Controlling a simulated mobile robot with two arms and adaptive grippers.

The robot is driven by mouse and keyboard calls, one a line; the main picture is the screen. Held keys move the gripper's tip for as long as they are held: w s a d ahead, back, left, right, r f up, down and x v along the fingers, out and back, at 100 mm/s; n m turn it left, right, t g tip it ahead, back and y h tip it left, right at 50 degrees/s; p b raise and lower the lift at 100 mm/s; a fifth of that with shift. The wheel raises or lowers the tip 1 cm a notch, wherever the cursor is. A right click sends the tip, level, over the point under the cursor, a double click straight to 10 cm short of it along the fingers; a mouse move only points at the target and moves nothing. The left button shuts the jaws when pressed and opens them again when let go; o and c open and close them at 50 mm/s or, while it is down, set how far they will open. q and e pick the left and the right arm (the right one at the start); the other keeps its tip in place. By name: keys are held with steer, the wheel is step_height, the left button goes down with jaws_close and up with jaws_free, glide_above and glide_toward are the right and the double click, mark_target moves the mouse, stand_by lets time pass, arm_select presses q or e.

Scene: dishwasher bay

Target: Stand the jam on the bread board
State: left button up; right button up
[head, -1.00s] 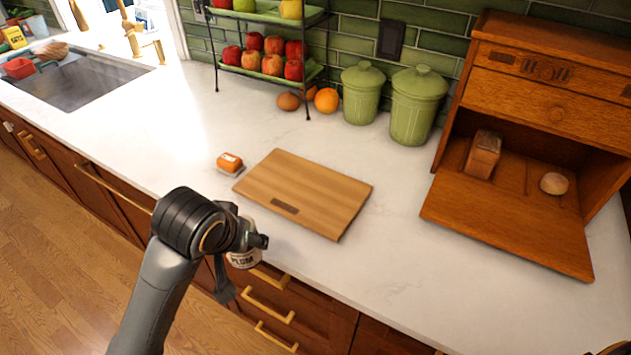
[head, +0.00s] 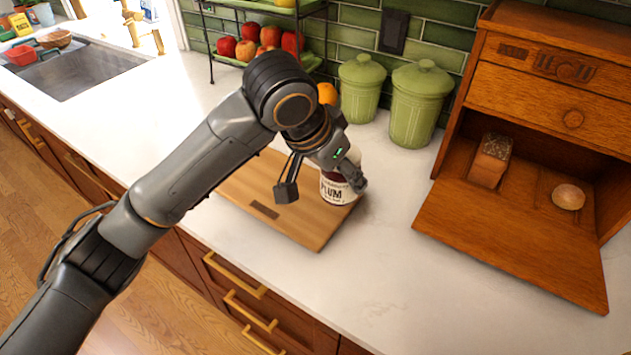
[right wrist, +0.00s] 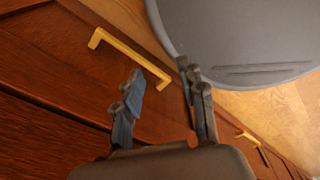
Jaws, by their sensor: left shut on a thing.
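The jam is a jar with a white label reading PLUM (head: 336,190). It is upright in the head view, over the right part of the wooden bread board (head: 290,228). My left gripper (head: 325,182) is shut on the jar from above. I cannot tell whether the jar's base touches the board or is just above it. My left arm covers the board's far left part. My right gripper (right wrist: 162,92) shows in the right wrist view, open and empty, in front of the wooden cabinet fronts.
Two green canisters (head: 418,105) stand behind the board. An open wooden bread box (head: 520,225) with a loaf (head: 490,160) and a roll (head: 568,197) is at the right. A fruit rack stands at the back. The counter (head: 370,270) right of the board is clear.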

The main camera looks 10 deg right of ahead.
arm_select(q)
steer(key=w+f, duration=0.2)
steer(key=f, duration=0.1)
steer(key=w+a+f+p, duration=0.1)
steer(key=w+f, duration=0.1)
steer(key=f, duration=0.1)
steer(key=w+f+p, duration=0.1)
steer(key=w+f, duration=0.2)
steer(key=shift+a, duration=0.3)
steer(key=shift+f, duration=0.4)
steer(key=o, duration=1.6)
steer(key=shift+s+f, duration=0.1)
steer(key=shift+f, duration=0.1)
steer(key=shift+o, duration=0.3)
